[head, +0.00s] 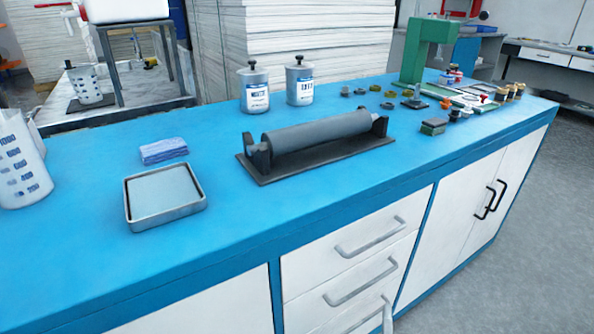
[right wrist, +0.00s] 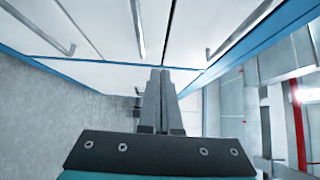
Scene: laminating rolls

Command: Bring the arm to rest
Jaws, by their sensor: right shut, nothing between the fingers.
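My right gripper (right wrist: 160,72) shows in the right wrist view with its two dark fingers together and nothing between them. It is in front of the white drawer fronts (right wrist: 110,30), below the blue worktop, apart from any object. In the head view I cannot clearly make it out. My left gripper is not in view. A grey roll (head: 318,131) lies in a dark cradle (head: 268,176) on the blue worktop (head: 235,220).
A metal tray (head: 165,223), a blue cloth (head: 163,150), a measuring jug (head: 22,165) and two canisters (head: 254,90) stand on the worktop. Small parts and a green press (head: 414,52) are farther right. Drawer handles (head: 370,238) stick out in front. Grey floor (head: 500,240) is clear at right.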

